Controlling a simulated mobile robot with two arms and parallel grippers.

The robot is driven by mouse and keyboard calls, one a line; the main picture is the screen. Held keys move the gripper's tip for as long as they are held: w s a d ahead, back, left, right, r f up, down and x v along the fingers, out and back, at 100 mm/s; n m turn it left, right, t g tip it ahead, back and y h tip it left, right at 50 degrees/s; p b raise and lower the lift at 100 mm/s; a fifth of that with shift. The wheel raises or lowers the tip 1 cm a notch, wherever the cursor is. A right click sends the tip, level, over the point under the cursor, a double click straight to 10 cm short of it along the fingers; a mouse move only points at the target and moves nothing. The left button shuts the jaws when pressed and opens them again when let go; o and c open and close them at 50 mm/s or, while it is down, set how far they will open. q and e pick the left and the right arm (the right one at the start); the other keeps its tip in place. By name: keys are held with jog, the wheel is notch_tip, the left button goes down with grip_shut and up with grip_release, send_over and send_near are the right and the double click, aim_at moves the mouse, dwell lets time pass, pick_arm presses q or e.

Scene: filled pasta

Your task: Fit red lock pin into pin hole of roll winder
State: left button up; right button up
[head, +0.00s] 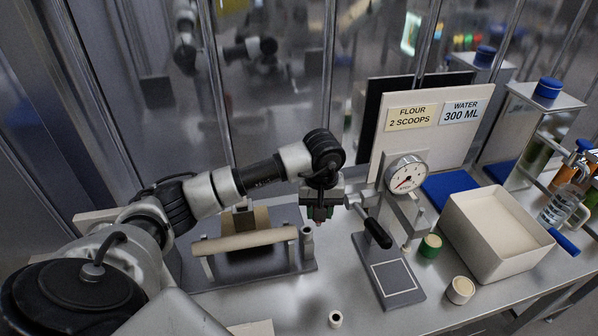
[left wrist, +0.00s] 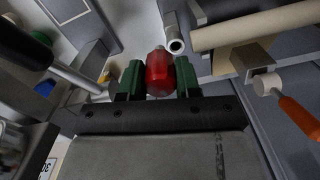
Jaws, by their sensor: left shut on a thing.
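My left gripper (head: 320,215) is shut on the red lock pin (left wrist: 159,72). In the left wrist view the pin sits between the two green fingers, with its tip pointing away from the gripper. The roll winder (head: 245,240) stands below and left of the gripper in the head view, with a cream roller on a grey base. A grey tube with an open top (head: 307,234) stands at its right end. This tube shows in the left wrist view (left wrist: 174,44), just beyond the pin and slightly right of it; pin and tube look apart. My right gripper is not in view.
A gauge (head: 404,173) on a press with a black handle (head: 377,233) stands close right of the gripper. A small white ring (head: 335,318) is near the front.

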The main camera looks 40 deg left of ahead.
pick_arm(q)
jog(key=a+n, duration=0.1)
jog(key=w+a+p, duration=0.1)
jog(key=a, duration=0.1)
jog(key=a+n, duration=0.1)
jog(key=shift+w+a+r+n, duration=0.2)
jog(key=shift+w+n, duration=0.1)
jog(key=shift+w, duration=0.1)
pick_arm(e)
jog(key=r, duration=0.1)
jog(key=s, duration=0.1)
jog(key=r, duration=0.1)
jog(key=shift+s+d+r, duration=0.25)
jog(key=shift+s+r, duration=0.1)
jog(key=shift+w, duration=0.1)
pick_arm(q)
notch_tip(320, 180, down, 6)
jog(key=b, duration=0.5)
jog(key=shift+b, duration=0.4)
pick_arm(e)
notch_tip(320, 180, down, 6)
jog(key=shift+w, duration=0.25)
pick_arm(q)
jog(key=shift+r, duration=0.1)
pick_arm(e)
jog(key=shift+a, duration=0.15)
pick_arm(q)
jog(key=shift+b, duration=0.85)
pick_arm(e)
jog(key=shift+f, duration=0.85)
